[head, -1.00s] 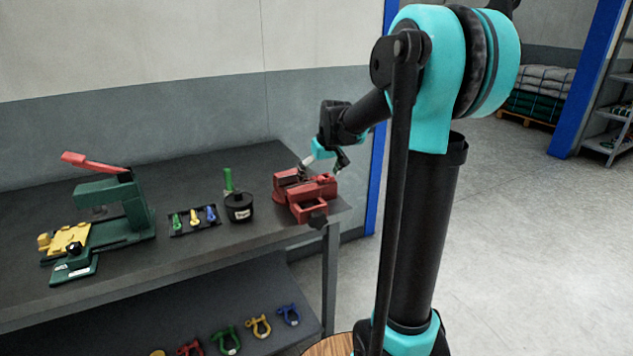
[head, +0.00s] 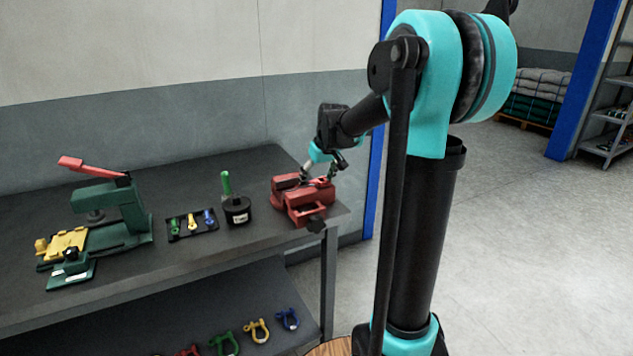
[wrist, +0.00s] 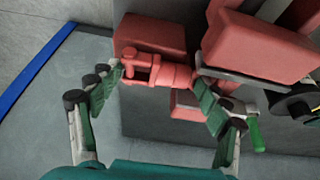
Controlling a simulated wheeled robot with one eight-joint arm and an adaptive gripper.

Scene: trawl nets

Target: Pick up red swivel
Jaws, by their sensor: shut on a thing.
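In the wrist view the red swivel (wrist: 163,72) lies crosswise between the two green-padded fingers of my gripper (wrist: 160,86). It has a forked end at the left and a rounded barrel at the right. My gripper is shut on it, with one finger at each end. Larger red vise blocks (wrist: 262,45) are right beside and behind it. In the head view my gripper (head: 321,173) is low over the red vise (head: 308,206) at the right end of the bench. The swivel is hard to tell from the vise there.
A black pot (head: 237,211) with a green handle stands left of the vise. Farther left are a dark tray (head: 178,236) of small coloured parts and a green press (head: 112,205) with a red lever. Shackles (head: 257,330) lie on the lower shelf. The bench's right edge is close.

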